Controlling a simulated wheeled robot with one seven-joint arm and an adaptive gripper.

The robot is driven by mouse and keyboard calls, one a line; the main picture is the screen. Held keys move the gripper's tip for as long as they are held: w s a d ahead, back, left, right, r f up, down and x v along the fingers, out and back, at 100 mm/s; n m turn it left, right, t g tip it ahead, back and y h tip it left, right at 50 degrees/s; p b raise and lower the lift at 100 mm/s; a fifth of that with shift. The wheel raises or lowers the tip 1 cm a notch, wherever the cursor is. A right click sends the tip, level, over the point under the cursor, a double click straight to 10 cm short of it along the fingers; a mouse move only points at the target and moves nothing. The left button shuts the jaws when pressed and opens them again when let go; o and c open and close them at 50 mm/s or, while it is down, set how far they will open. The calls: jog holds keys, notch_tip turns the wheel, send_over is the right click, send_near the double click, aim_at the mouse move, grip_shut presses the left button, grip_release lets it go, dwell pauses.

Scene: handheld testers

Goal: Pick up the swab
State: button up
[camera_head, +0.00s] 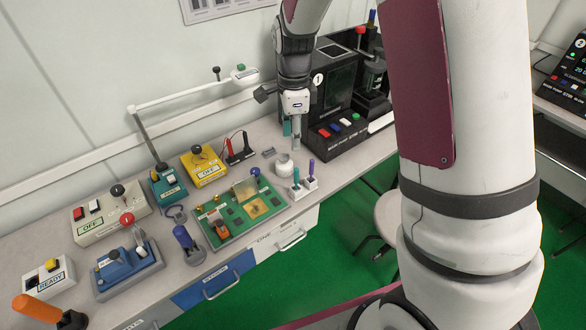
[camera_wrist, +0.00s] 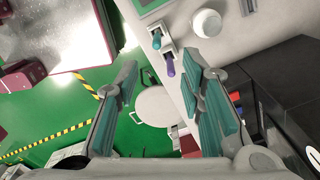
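Two slim upright pieces, likely swabs, stand in small white holders near the bench's front edge. One is teal (camera_head: 296,176) and one is purple (camera_head: 311,168); I cannot tell which is the swab of the task. In the wrist view the teal piece (camera_wrist: 156,40) and the purple piece (camera_wrist: 170,66) show ahead of the fingertips, the purple one nearer. My gripper (camera_head: 292,138) hangs above the bench, behind these pieces. In the wrist view its teal-padded fingers (camera_wrist: 160,76) are spread wide, with nothing held between them.
A round white jar (camera_head: 284,166) stands right beside the holders. A green circuit board (camera_head: 238,220) lies to the left. A black machine marked 1 (camera_head: 342,138) stands close to the right of my gripper. A stool (camera_head: 388,215) stands on the green floor in front.

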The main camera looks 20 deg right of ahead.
aim_at(296, 168)
jog(key=f, duration=0.8)
jog(key=f+p, duration=0.1)
jog(key=f, duration=0.3)
jog(key=shift+s+d+f, duration=0.15)
jog(key=shift+s+d, duration=0.15)
jog(key=shift+s, duration=0.05)
jog(key=shift+f, duration=0.5)
grip_shut()
